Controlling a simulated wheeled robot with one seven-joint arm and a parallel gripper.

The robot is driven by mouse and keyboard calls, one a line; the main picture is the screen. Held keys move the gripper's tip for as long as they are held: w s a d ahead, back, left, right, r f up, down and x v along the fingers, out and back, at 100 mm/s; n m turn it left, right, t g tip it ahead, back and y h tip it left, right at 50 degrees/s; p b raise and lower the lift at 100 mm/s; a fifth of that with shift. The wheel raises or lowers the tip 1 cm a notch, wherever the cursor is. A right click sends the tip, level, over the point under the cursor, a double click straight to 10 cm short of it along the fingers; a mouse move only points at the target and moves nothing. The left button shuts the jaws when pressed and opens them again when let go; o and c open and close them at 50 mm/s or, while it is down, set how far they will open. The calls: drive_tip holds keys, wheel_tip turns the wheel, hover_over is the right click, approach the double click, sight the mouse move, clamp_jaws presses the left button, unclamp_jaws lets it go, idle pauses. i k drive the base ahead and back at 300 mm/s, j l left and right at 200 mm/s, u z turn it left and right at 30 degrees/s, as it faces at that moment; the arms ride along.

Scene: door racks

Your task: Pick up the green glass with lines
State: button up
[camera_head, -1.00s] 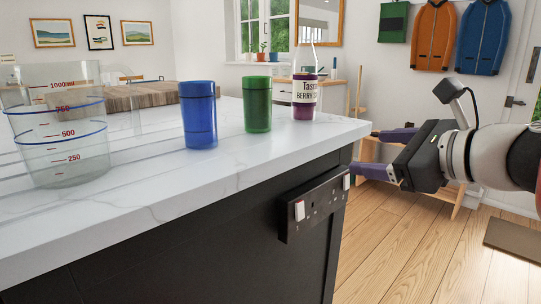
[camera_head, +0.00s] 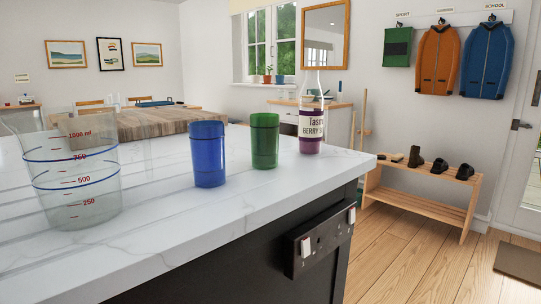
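The green glass (camera_head: 265,141) stands upright on the white marble counter (camera_head: 229,226), with faint ridges near its rim. A blue glass (camera_head: 208,154) of the same shape stands to its left. A bottle with purple contents (camera_head: 311,125) stands to its right, a little farther back. There are gaps between the three. My gripper is outside the head view now, so its fingers cannot be seen.
A large clear measuring jug (camera_head: 75,180) stands at the counter's left, and a wooden board (camera_head: 140,122) lies behind. A dark panel with switches (camera_head: 318,243) is on the counter's side. A shoe rack (camera_head: 422,195) stands at the right wall, with open floor before it.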

sight(265, 127)
drive_tip(key=k+j+u, duration=0.1)
drive_tip(key=k+u, duration=0.3)
drive_tip(key=k+j+u, duration=0.25)
drive_tip(key=u, duration=0.2)
drive_tip(key=i, duration=0.4)
